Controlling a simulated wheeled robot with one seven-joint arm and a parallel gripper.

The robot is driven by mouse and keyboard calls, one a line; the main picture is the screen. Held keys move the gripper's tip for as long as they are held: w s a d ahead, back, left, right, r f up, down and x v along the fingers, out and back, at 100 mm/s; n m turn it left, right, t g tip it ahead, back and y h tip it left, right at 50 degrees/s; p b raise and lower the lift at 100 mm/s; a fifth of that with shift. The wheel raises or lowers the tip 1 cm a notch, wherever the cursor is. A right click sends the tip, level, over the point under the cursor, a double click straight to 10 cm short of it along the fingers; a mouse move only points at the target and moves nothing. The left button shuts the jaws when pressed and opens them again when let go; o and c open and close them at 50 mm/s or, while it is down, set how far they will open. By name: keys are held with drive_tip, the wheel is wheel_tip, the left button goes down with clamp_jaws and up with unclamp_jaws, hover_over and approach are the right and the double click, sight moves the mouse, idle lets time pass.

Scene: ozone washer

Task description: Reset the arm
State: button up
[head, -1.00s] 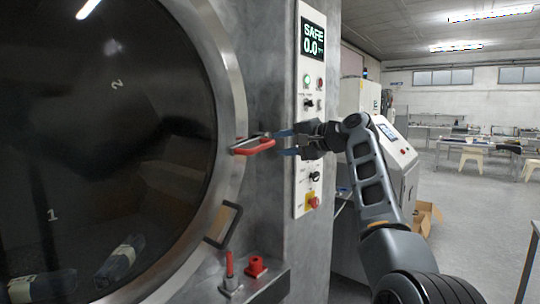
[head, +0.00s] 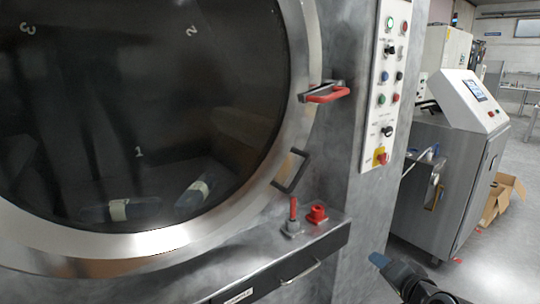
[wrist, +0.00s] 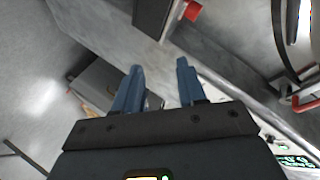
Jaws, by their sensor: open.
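My gripper (wrist: 159,86) shows in the wrist view with its two blue fingers apart and nothing between them. In the head view, part of my gripper (head: 379,262) is at the bottom right, below and to the right of the washer's front ledge and clear of the machine. The round washer door (head: 300,60) is closed over its dark glass. Its red latch handle (head: 328,94) sticks out at the door's right edge, apart from my gripper. The latch handle's red end also shows at the right in the wrist view (wrist: 306,105).
The control panel (head: 384,95) with coloured buttons is right of the door. A ledge (head: 265,262) carries a red lever (head: 293,212) and a red knob (head: 317,213). A steel cabinet (head: 440,180) and cardboard boxes (head: 500,200) stand at the right. Open floor lies around them.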

drive_tip(key=s+a+f+n+h, duration=0.1)
drive_tip(key=s+f, duration=0.2)
drive_tip(key=s, duration=0.7)
drive_tip(key=s+f+n+h, duration=0.1)
drive_tip(key=s+f+n, duration=0.15)
drive_tip(key=s, duration=0.75)
drive_tip(key=s+a+f+n, duration=0.1)
drive_tip(key=s+f, duration=0.2)
drive_tip(key=s, duration=0.6)
drive_tip(key=s+a+r+n, duration=0.1)
drive_tip(key=s+r, duration=0.4)
drive_tip(key=s, duration=0.3)
drive_tip(key=s+a+r+n, duration=0.1)
drive_tip(key=s+r+n, duration=0.1)
drive_tip(key=s+r, duration=0.3)
drive_tip(key=s+a+r+n+t, duration=0.1)
drive_tip(key=s+r, duration=0.4)
drive_tip(key=s, duration=0.5)
drive_tip(key=shift+s+a, duration=0.3)
drive_tip(key=shift+s, duration=0.05)
drive_tip(key=shift+n, duration=0.25)
